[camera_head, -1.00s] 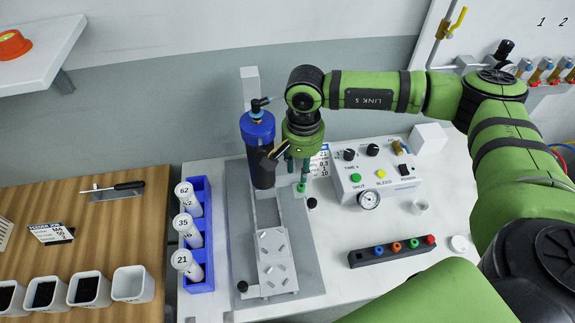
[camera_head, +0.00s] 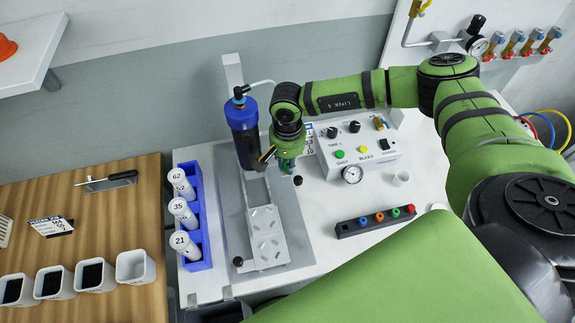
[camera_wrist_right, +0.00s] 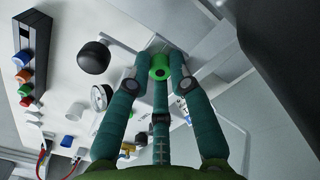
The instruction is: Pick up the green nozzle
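My right gripper (camera_head: 286,164) is low at the back right of the fixture plate, close beside the blue cylinder. In the wrist view, its three teal fingers (camera_wrist_right: 160,80) surround a small green cylindrical nozzle (camera_wrist_right: 160,67) with a hole in its end. The fingertips are close to its sides; I cannot tell whether they grip it. The fingers hide it in the head view. A separate green-topped piece (camera_head: 395,212) sits in the dark rack between an orange and a red one. My left gripper is not in view.
A blue cylinder (camera_head: 242,130) stands left of the gripper, and a black knob (camera_head: 297,180) is just to its right. The control box (camera_head: 352,152) is farther right. The dark rack (camera_head: 350,229) lies in front on the white table. A blue stand (camera_head: 197,175) holds white tubes.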

